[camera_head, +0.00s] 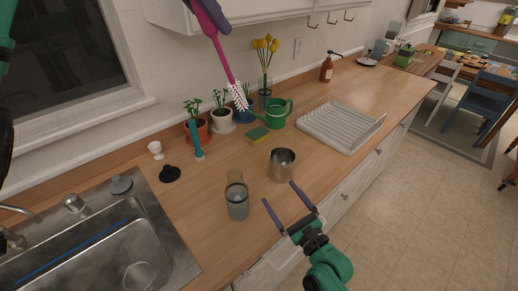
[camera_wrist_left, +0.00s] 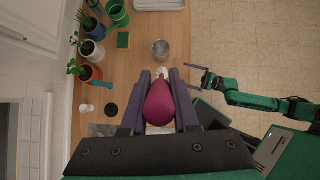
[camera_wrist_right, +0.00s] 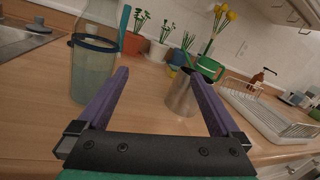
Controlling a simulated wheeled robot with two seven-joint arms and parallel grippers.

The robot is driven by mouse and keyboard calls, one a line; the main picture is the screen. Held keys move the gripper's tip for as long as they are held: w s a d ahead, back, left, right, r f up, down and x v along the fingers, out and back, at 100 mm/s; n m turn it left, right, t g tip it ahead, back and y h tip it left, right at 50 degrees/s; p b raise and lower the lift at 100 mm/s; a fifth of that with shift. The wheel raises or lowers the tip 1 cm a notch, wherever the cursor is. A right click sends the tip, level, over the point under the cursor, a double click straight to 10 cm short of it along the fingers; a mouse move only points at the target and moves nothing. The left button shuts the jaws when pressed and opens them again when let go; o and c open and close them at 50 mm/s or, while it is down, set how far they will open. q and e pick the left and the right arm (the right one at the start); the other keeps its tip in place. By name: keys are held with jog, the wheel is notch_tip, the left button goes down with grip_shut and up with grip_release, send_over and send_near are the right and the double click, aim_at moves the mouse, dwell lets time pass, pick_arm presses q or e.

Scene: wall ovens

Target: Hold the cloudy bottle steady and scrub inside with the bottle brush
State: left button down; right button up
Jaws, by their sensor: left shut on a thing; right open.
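The cloudy bottle (camera_head: 238,203) stands upright on the wooden counter near its front edge, greyish-green with a brown-looking neck. In the right wrist view the bottle (camera_wrist_right: 92,75) is at the left, beyond the left finger, with a dark blue band around it. My left gripper (camera_head: 207,12) is shut on the magenta handle of the bottle brush (camera_head: 222,50), high above the counter, white bristles pointing down. The handle (camera_wrist_left: 160,100) fills the jaws in the left wrist view, where the bottle is hidden. My right gripper (camera_head: 283,205) is open and empty, right of the bottle.
A metal cup (camera_head: 282,164) stands right of the bottle, close to my right gripper. Behind are potted plants (camera_head: 221,117), a sponge (camera_head: 258,133), a green watering can (camera_head: 278,113) and a white dish rack (camera_head: 335,124). The sink (camera_head: 95,250) is at left.

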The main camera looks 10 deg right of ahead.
aim_at(230, 186)
jog(key=s+a+g+y, duration=0.1)
jog(key=a, duration=0.1)
jog(key=s+a+g+y, duration=0.1)
jog(key=a, duration=0.1)
jog(key=s+a+g+y, duration=0.1)
jog(key=a, duration=0.2)
jog(key=shift+s+r+y, duration=0.25)
jog(key=shift+s+y, duration=0.15)
pick_arm(q)
jog(key=shift+w, duration=0.1)
pick_arm(e)
jog(key=x, duration=1.2)
jog(key=shift+f, duration=0.15)
grip_shut()
